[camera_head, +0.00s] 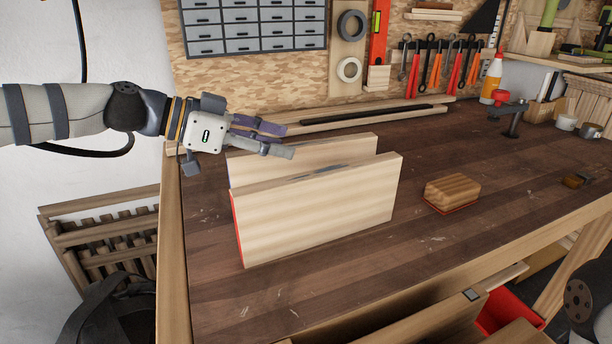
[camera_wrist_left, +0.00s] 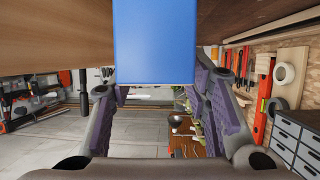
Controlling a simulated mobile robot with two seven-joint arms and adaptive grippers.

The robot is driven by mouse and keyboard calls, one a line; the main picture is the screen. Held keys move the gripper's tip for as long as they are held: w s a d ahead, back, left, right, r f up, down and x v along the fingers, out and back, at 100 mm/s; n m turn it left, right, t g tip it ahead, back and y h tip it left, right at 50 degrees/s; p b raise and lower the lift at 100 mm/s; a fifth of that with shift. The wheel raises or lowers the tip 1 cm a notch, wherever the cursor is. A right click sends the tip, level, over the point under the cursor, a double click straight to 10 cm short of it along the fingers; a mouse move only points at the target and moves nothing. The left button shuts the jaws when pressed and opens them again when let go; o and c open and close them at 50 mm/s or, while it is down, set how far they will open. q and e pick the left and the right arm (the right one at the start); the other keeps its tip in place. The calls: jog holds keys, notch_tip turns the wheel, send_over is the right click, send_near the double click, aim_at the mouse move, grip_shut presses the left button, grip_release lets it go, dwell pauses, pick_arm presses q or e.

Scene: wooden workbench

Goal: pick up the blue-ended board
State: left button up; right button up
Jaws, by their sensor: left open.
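The blue-ended board (camera_head: 340,153) stands on its long edge on the workbench, behind another pale board. Its blue end (camera_wrist_left: 154,42) fills the top middle of the left wrist view, and only a thin bluish strip of it shows in the head view. The red-ended board (camera_head: 320,212) stands in front, roughly parallel, hiding its lower part. My left gripper (camera_head: 288,141) is open and empty at the upper left part of the blue-ended board. In the left wrist view, its fingers (camera_wrist_left: 152,94) are spread apart below the blue end. I cannot tell whether they touch it. My right gripper is out of view.
A wooden block (camera_head: 452,190) lies to the right of the boards on the workbench (camera_head: 480,240). A long dark strip (camera_head: 365,115) lies behind them. A red-topped clamp (camera_head: 512,115) and a glue bottle (camera_head: 491,80) stand at the back right. The bench's front right is clear.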

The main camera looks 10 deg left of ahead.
aim_at(297, 145)
pick_arm(q)
jog(key=x, duration=0.3)
jog(key=shift+w+d, duration=0.15)
jog(key=shift+d, duration=0.25)
grip_shut()
jog(key=shift+r, duration=0.1)
jog(key=shift+r, duration=0.15)
